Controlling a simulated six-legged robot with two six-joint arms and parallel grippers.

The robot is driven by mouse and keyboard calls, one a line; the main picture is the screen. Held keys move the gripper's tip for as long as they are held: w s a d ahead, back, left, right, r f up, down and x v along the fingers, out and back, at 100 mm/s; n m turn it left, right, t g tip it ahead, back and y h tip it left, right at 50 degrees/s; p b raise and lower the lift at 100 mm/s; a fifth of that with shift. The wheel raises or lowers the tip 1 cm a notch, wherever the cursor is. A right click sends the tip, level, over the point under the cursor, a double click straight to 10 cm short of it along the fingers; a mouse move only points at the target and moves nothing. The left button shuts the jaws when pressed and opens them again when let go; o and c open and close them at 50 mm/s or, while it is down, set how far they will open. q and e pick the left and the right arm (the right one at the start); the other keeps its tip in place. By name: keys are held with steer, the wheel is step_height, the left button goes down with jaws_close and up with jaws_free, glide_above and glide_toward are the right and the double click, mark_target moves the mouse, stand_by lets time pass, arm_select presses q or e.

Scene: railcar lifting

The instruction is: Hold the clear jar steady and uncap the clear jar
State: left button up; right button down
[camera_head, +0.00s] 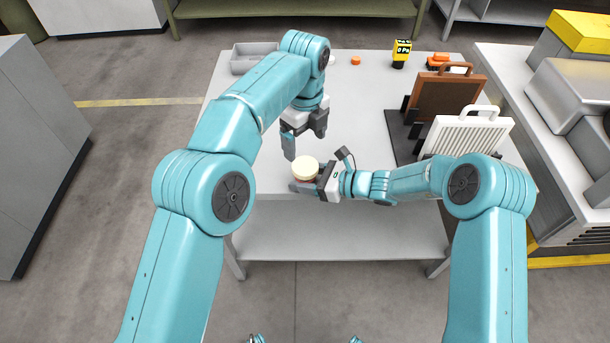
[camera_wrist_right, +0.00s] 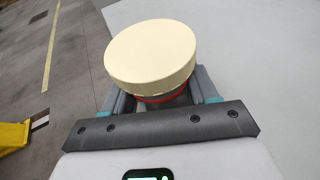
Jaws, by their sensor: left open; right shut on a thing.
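The clear jar (camera_wrist_right: 165,99) is mostly hidden under its cream lid in the right wrist view, with a red band just below the lid. The cream lid (camera_head: 305,168) sits on top of the jar near the table's front edge; it also shows in the right wrist view (camera_wrist_right: 151,54). My right gripper (camera_head: 305,186) is shut on the jar from the right side, below the lid. My left gripper (camera_head: 304,147) points down, open, just behind and above the lid; I see no contact with it.
The light table (camera_head: 355,120) is clear around its middle. A grey tray (camera_head: 240,64) is at the back left. A yellow device (camera_head: 401,54) and orange items (camera_head: 355,60) are at the back. A brown panel (camera_head: 447,100) and a white panel (camera_head: 466,135) stand on a dark rack at right.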

mark_target(305, 166)
steer(key=shift+w+f, duration=0.1)
arm_select(q)
steer(key=shift+w+f, duration=0.1)
steer(key=shift+f, duration=0.05)
step_height(305, 166, down, 7)
steer(key=shift+f, duration=0.25)
steer(key=shift+f, duration=0.1)
